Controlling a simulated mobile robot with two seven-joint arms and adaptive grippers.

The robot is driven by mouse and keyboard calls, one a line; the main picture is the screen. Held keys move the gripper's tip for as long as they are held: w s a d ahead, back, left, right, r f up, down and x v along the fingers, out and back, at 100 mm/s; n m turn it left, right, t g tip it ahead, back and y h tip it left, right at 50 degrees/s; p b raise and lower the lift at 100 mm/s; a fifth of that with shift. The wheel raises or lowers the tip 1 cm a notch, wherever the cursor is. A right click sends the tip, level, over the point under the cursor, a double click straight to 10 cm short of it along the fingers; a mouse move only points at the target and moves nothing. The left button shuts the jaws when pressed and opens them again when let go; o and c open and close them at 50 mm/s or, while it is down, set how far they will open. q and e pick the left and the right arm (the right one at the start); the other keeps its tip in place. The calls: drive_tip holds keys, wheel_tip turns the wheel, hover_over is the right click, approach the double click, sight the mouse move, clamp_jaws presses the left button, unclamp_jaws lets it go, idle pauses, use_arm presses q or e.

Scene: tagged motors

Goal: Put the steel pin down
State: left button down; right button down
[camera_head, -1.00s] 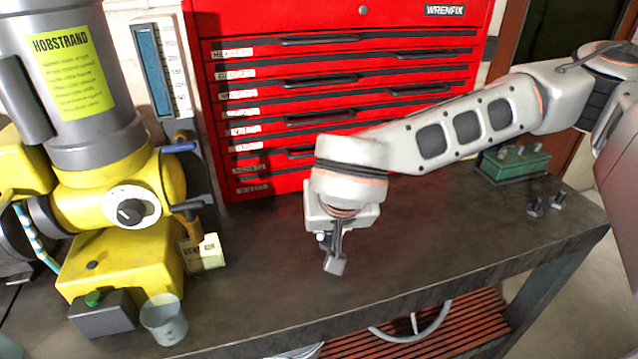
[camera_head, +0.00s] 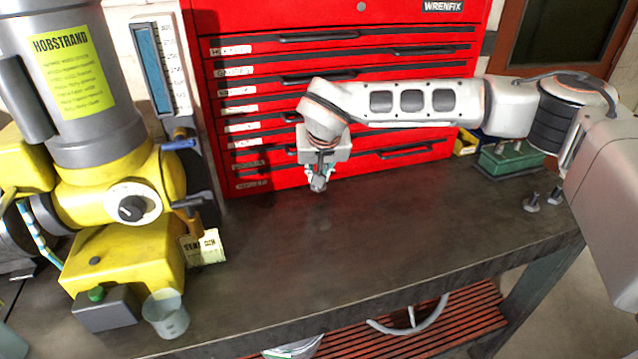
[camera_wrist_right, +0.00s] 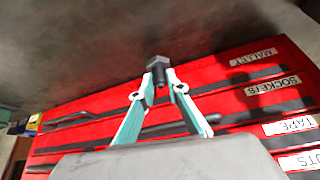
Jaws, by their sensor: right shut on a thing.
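My right gripper (camera_head: 318,172) is in front of the lower drawers of the red tool chest, above the back of the bench. It is shut on the steel pin (camera_wrist_right: 158,68), a dark grey pin with a wider hexagonal head. In the right wrist view the pin sits between the two fingertips (camera_wrist_right: 160,90). In the head view the pin (camera_head: 318,186) is small and partly hidden by the fingers. It appears apart from the bench top (camera_head: 330,250). My left gripper is not in view.
The yellow machine (camera_head: 125,200), a clear cup (camera_head: 167,314) and a cream tag (camera_head: 206,247) are at the left. A green block (camera_head: 512,157) and two dark pins (camera_head: 532,203) stand at the right. The red tool chest (camera_head: 290,180) bounds the back. The bench middle is clear.

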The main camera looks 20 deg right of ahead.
drive_tip(key=shift+f, duration=1.5)
drive_tip(key=shift+f, duration=0.15)
drive_tip(key=c, duration=2)
unclamp_jaws()
drive_tip(key=shift+o, duration=0.2)
